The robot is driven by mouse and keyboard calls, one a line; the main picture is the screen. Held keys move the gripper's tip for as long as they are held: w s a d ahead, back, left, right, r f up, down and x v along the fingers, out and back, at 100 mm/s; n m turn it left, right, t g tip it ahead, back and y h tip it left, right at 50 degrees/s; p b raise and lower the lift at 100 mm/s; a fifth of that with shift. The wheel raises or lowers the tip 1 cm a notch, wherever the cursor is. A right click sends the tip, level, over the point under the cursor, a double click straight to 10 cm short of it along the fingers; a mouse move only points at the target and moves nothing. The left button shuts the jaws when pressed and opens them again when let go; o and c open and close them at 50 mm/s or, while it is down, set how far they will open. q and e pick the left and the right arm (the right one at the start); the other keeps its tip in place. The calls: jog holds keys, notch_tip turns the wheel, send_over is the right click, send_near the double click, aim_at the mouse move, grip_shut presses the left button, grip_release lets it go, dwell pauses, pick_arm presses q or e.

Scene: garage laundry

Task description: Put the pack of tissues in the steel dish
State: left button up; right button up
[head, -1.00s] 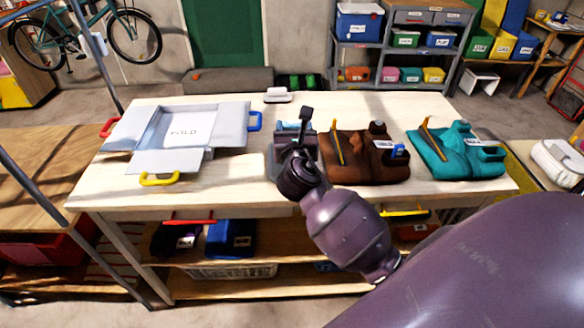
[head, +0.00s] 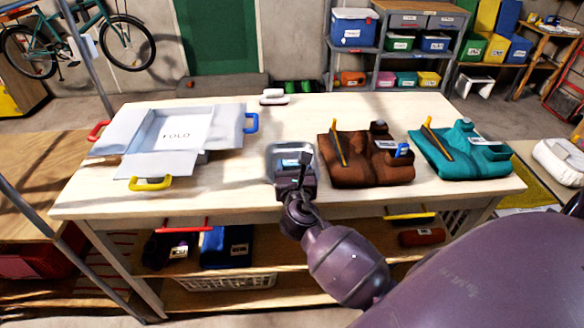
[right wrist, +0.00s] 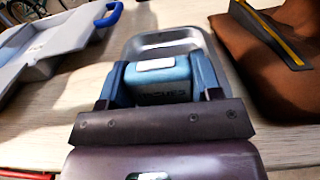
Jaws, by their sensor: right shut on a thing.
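The steel dish (head: 289,150) is a shallow grey tray near the front middle of the table; its far part also shows in the right wrist view (right wrist: 165,44). My right gripper (head: 292,168) is shut on the pack of tissues (right wrist: 158,84), a blue block with a white patch on top and lettering on its near side. The pack is between the fingers and overlaps the near part of the dish in both views. I cannot tell whether it touches the dish floor. The dish's near side is hidden by my gripper. My left gripper is not in view.
A brown organiser (head: 365,160) stands close to the dish's right, with a teal one (head: 463,150) further right. A grey folding box (head: 172,136) with coloured handles lies open at left. A small white item (head: 274,97) lies at the back. Table between box and dish is clear.

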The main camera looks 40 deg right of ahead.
jog(key=o, duration=0.9)
jog(key=shift+f, duration=0.1)
jog(key=shift+r, duration=0.25)
jog(key=v, duration=1.2)
jog(key=s+f+m+g+y, duration=0.2)
jog(key=s+f+m+y, duration=0.2)
jog(key=m, duration=1)
jog(key=s+a+f+m+g+y, duration=0.1)
jog(key=s+f+m+y, duration=0.4)
jog(key=s+f+m, duration=0.5)
notch_tip(320, 180, down, 3)
jog(key=m+g, duration=0.1)
jog(key=m, duration=0.3)
jog(key=shift+s+m, duration=0.4)
